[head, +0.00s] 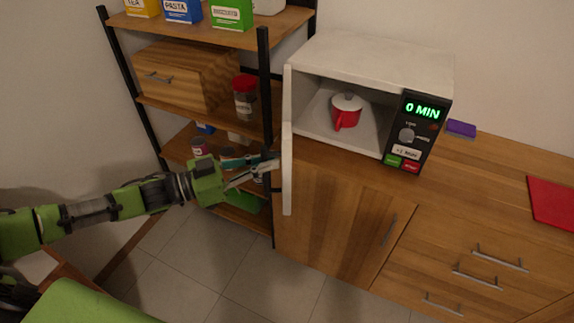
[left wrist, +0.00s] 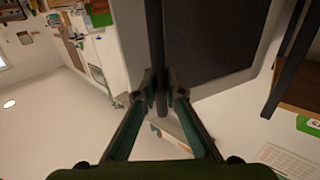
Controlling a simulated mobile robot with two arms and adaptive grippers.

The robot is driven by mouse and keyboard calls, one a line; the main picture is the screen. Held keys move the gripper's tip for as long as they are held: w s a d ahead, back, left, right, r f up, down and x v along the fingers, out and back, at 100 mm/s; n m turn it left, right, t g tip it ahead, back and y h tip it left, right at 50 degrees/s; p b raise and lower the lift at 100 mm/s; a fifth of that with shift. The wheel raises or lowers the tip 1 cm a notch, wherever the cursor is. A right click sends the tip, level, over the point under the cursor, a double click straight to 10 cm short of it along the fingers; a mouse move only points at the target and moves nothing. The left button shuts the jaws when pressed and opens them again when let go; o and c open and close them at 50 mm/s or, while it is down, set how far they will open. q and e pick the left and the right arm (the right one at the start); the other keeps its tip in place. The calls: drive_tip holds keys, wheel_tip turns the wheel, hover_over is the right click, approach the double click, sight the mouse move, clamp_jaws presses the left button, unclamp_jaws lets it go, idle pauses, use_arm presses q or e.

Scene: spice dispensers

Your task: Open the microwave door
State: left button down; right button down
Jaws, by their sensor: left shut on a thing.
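The white microwave (head: 370,75) stands on the wooden counter, its inside in plain view. Its door (head: 287,150) is swung out at the left side and shows nearly edge-on. A red pot with a white lid (head: 346,112) sits inside. My left gripper (head: 272,165) is at the outer face of the door and shut on its handle. In the left wrist view the fingers (left wrist: 162,92) close around the dark upright handle (left wrist: 156,45), with the dark door panel (left wrist: 215,40) behind it. My right gripper is not in view.
A shelf unit with a black post (head: 265,100) stands close to the left of the door and holds boxes and jars. A purple sponge-like block (head: 461,129) and a red board (head: 552,203) lie on the counter to the right. Floor tiles are clear below.

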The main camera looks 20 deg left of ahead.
use_arm(q)
drive_tip(key=a+m+g+h+b, duration=0.2)
drive_tip(key=a+b, duration=0.3)
drive_tip(key=a, duration=0.7)
drive_tip(key=shift+w+a+m+g+h, duration=0.15)
drive_tip(key=shift+a+m+g+h, duration=0.25)
drive_tip(key=shift+g, duration=0.5)
drive_tip(key=shift+d+f, duration=0.1)
drive_tip(key=shift+d, duration=0.05)
drive_tip(key=c, duration=2.1)
unclamp_jaws()
drive_tip(key=v, duration=1.2)
